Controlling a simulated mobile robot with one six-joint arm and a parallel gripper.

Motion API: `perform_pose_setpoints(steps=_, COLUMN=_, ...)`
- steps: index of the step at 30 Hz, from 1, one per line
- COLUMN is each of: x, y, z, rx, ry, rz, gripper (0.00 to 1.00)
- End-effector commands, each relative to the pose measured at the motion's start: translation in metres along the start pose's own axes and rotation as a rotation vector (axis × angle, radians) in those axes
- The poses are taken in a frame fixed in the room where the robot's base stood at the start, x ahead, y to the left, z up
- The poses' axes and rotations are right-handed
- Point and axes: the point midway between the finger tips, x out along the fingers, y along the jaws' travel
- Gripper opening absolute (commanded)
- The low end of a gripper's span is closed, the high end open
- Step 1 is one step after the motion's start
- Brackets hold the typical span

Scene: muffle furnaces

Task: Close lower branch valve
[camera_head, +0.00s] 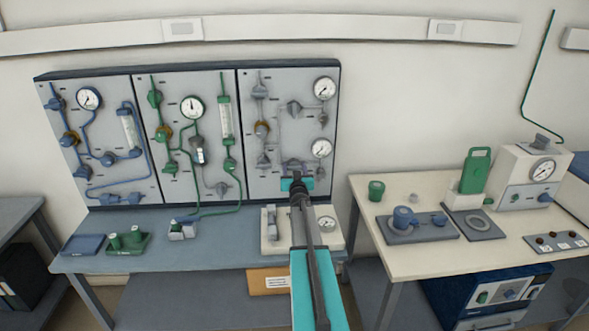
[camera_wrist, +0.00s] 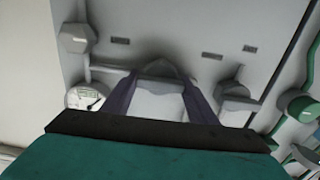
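The right grey panel (camera_head: 270,185) carries grey pipes, valves and two gauges. My gripper (camera_head: 297,166) is at its lower part, left of and below the lower gauge (camera_head: 321,148). In the wrist view the picture is turned over, and the dark purple fingers of my gripper (camera_wrist: 160,75) lie on both sides of a light grey valve handle (camera_wrist: 158,100). The handle fills most of the gap; whether the fingers press on it cannot be told. My gripper hides this valve in the head view.
Another grey valve (camera_head: 263,161) sits close to the left of my gripper, and a grey knob (camera_head: 320,173) close to the right. Below stands a blue-grey bench (camera_head: 215,245) with a small gauge device (camera_head: 327,224). A cream table (camera_head: 395,262) stands at right.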

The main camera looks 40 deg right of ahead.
Motion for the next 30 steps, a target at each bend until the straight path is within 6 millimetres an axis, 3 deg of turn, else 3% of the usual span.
perform_pose_setpoints(steps=2, x=0.0, y=0.0001, z=-0.0001, rx=0.0, ry=0.0, rz=0.0, gripper=0.31)
perform_pose_setpoints(steps=16, x=-0.0001, y=0.0005, z=0.0018, rx=-0.045, ry=0.001, rz=0.001, gripper=0.31)
perform_pose_setpoints(steps=30, x=-0.0002, y=0.0, z=0.0041, rx=-0.253, ry=0.002, rz=0.001, gripper=0.31)
